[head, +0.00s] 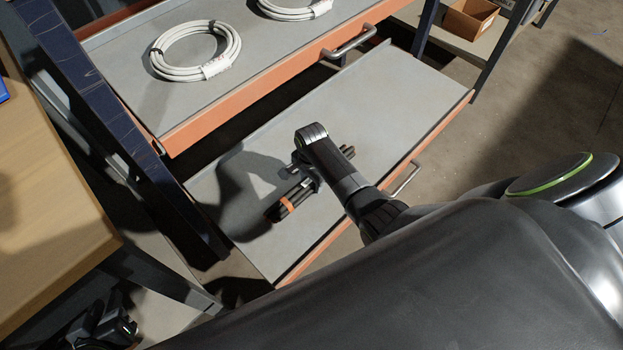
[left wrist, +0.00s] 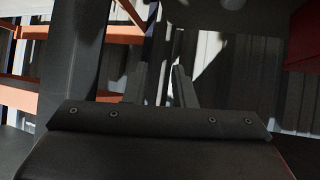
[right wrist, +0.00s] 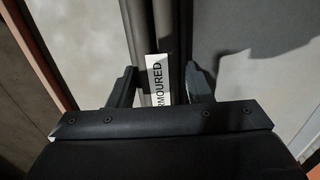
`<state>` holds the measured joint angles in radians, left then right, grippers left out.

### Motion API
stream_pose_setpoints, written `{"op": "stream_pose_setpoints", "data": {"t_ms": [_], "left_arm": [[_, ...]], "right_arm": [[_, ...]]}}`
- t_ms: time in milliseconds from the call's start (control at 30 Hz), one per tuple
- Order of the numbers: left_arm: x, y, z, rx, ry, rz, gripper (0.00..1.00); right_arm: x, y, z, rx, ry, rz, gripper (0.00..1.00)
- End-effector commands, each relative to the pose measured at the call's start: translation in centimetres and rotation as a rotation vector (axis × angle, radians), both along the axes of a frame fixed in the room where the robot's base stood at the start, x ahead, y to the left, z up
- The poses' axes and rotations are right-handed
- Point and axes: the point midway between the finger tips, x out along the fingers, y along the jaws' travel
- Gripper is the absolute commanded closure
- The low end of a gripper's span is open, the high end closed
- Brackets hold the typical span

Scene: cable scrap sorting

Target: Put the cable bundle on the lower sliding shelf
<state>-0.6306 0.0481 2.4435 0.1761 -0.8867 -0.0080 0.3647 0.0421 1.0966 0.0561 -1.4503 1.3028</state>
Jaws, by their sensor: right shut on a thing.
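The cable bundle is several dark lengths with an orange band (head: 286,203). A white label reading "ARMOURED" (right wrist: 160,82) shows on it in the right wrist view. My right gripper (head: 306,178) is shut around the middle of the bundle, above the lower sliding shelf (head: 385,95). This shelf is a grey tray with an orange front edge, pulled out. A shadow falls on it left of the bundle; I cannot tell whether the bundle touches the tray. My left gripper (left wrist: 160,85) is empty, its fingers a small gap apart; it is low at the bottom left in the head view (head: 105,328).
The upper shelf (head: 120,75) holds white cable coils (head: 195,50) and overhangs behind the lower one. A dark blue upright (head: 110,110) stands left of the shelves. A wooden table (head: 50,190) is at far left. The lower shelf's right part is clear. A cardboard box (head: 470,18) sits at back right.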

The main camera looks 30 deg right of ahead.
Motion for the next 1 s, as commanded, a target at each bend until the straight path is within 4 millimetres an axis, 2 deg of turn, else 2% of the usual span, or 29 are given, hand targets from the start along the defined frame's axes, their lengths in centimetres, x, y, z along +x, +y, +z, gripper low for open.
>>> {"op": "stream_pose_setpoints", "data": {"t_ms": [233, 267, 400, 800, 1000], "left_arm": [[0.2, 0.1, 0.2, 0.004, -0.013, 0.001, 0.77], [0.2, 0.1, 0.2, 0.004, -0.016, 0.002, 0.77], [0.2, 0.1, 0.2, 0.004, -0.016, 0.002, 0.77], [0.0, 0.0, 0.1, -0.002, 0.004, -0.001, 0.77], [-2.4, -0.6, -2.1, -0.038, 0.164, -0.016, 0.77]], "right_arm": [[0.3, 0.0, 0.1, 0.000, -0.007, 0.001, 1.00], [0.0, 0.0, -0.2, 0.000, -0.001, 0.000, 0.51], [0.0, 0.0, -0.2, 0.000, 0.000, 0.000, 0.33], [0.0, 0.0, 0.1, 0.000, 0.000, 0.000, 0.33], [0.0, 0.0, 1.1, -0.001, -0.001, 0.000, 0.33]]}}
